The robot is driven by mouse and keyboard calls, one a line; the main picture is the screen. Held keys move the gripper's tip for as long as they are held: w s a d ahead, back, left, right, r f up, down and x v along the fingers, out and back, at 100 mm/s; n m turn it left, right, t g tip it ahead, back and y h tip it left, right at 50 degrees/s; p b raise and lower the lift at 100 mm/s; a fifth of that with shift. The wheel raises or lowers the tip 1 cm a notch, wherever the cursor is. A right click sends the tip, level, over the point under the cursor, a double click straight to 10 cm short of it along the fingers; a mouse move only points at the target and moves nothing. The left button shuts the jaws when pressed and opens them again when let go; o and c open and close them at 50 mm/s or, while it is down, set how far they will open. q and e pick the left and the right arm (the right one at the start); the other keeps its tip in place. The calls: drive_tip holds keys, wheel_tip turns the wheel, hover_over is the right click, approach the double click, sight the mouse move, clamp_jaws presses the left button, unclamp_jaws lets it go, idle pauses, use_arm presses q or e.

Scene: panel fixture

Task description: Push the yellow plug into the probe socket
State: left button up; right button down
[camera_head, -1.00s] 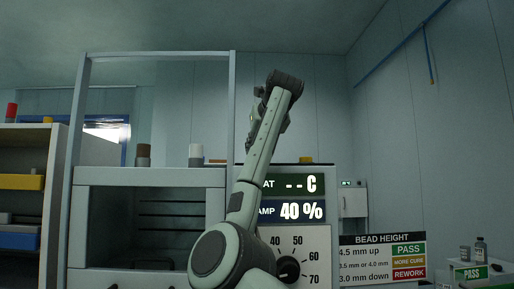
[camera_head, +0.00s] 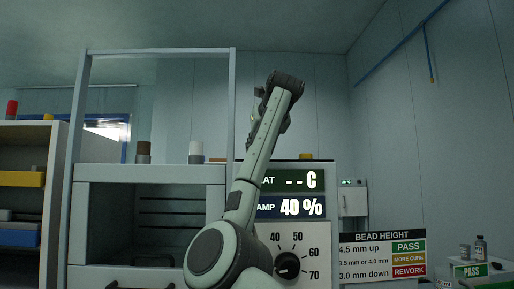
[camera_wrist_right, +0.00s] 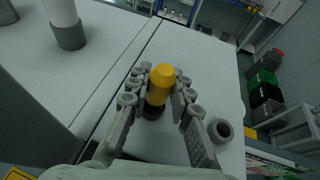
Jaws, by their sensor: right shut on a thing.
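The yellow plug (camera_wrist_right: 161,78) stands between the fingers of my right gripper (camera_wrist_right: 161,92) in the right wrist view. The gripper is shut on it. A dark round piece (camera_wrist_right: 152,110) shows just below the plug; I cannot tell whether it is part of the plug or the socket. A grey ring with a dark hole (camera_wrist_right: 222,130) lies apart to the right on the light surface. In the head view a yellow piece (camera_head: 306,156) shows above the panel fixture (camera_head: 318,222); I cannot tell if it is the plug. My left gripper is not in view.
A white cylinder with a grey base (camera_wrist_right: 68,30) stands at the upper left of the wrist view. A seam divides the light tops. The head view shows an oven-like cabinet (camera_head: 150,175) left of the panel and a bead-height sign (camera_head: 385,256) at right.

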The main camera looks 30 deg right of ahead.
drive_tip(key=shift+f+b, duration=0.8)
drive_tip(key=shift+f, duration=0.25)
drive_tip(key=c, duration=1.3)
unclamp_jaws()
drive_tip(key=v, duration=1.2)
drive_tip(key=shift+a, duration=0.1)
